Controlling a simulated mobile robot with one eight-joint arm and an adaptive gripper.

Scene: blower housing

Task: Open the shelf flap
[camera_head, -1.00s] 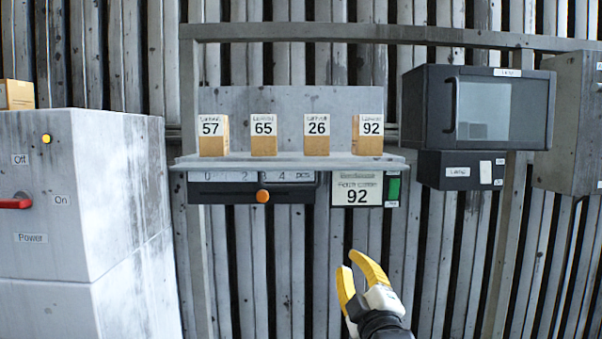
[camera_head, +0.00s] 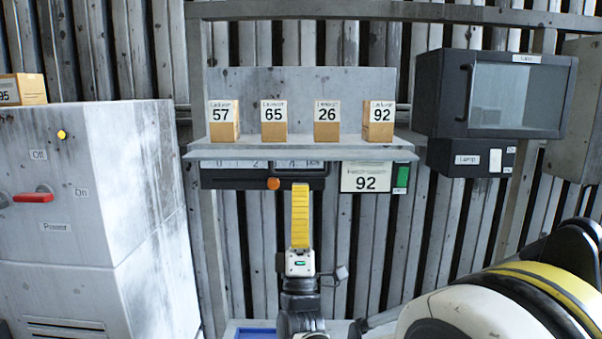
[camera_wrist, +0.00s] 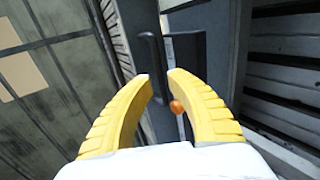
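A dark cabinet (camera_head: 440,90) with a glass-fronted door (camera_head: 515,95) and a dark vertical handle (camera_head: 467,92) hangs at the right in the head view. The door looks shut. A grey shelf (camera_head: 300,152) stands left of it; I cannot tell which one the task calls the shelf flap. My gripper (camera_head: 300,187) points up just in front of the dark slider panel under the shelf, right of an orange knob (camera_head: 273,183). In the wrist view my gripper (camera_wrist: 160,75) is open, its yellow fingertips a narrow gap apart. The orange knob (camera_wrist: 177,106) shows between the fingers; nothing is visibly held.
Several numbered boxes (camera_head: 327,121) stand on the shelf. A sign reading 92 (camera_head: 366,177) and a green button (camera_head: 402,177) are below it. A grey power cabinet with a red switch (camera_head: 33,197) stands left. My arm fills the lower right.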

